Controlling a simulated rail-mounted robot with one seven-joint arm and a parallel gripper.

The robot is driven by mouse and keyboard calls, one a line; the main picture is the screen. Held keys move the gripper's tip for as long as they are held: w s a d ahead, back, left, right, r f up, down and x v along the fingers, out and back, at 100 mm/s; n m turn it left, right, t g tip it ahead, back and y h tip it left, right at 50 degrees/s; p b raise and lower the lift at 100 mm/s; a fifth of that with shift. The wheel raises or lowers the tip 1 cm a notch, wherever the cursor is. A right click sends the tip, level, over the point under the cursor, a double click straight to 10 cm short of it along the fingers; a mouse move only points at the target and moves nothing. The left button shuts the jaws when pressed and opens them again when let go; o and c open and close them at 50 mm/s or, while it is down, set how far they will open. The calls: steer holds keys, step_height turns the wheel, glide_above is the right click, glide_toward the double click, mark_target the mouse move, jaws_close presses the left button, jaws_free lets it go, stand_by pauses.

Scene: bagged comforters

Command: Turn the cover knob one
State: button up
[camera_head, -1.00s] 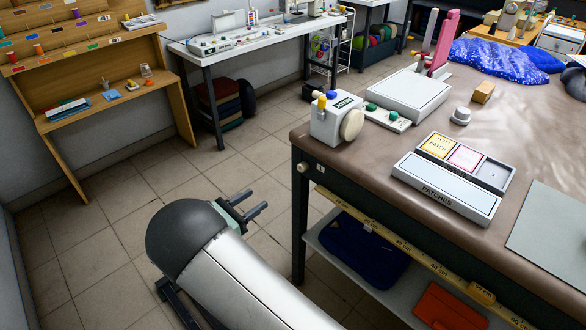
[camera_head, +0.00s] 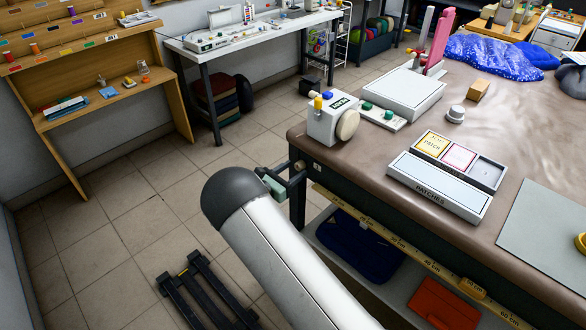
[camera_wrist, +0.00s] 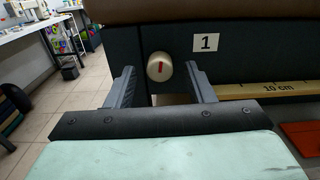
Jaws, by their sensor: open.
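The cover knob (camera_wrist: 160,67) is a round cream knob with a red mark, on the dark side face of the table, beside a white label "1" (camera_wrist: 206,43). The red mark stands nearly upright, tilted slightly. My gripper (camera_wrist: 158,80) is open, with one finger to each side of the knob in the wrist view. The knob lies beyond or between the fingertips; I cannot tell whether they touch it.
The brown padded table (camera_head: 400,150) carries a white machine (camera_head: 333,118), a patches box (camera_head: 440,185) and a grey panel (camera_head: 550,235). A yellow ruler strip (camera_head: 400,252) runs along its side above a shelf with blue and orange folded items. Tiled floor to the left is largely clear.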

steer(key=shift+w+d, duration=0.2)
steer(key=shift+w, duration=0.05)
steer(key=c, duration=1)
steer(key=shift+f+b, duration=0.15)
steer(key=shift+b, duration=0.3)
